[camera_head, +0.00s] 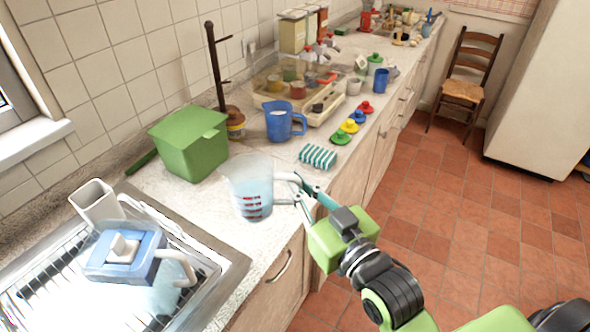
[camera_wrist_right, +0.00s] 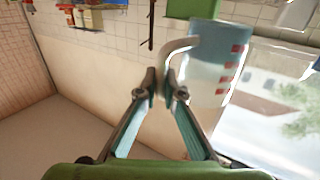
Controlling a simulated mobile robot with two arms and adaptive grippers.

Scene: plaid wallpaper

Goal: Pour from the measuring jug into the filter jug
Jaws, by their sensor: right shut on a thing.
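The clear measuring jug (camera_head: 246,172) with red marks is upright at the front edge of the worktop. Whether its base touches the worktop is hard to tell. My right gripper (camera_head: 302,188) is shut on its pale handle from the right. In the right wrist view the fingertips (camera_wrist_right: 160,82) meet at the handle (camera_wrist_right: 178,50), and the jug (camera_wrist_right: 212,68) is on the right. The filter jug (camera_head: 112,262), with a blue lid and a pale handle, stands over the metal drainer at the lower left. My left gripper is not in view.
A green bin (camera_head: 190,148), a blue jug (camera_head: 279,122) and a striped sponge (camera_head: 318,156) stand behind the measuring jug. A white container (camera_head: 96,203) is behind the filter jug. The metal drainer (camera_head: 215,268) has a raised rim. Coloured lids (camera_head: 350,126) lie farther back.

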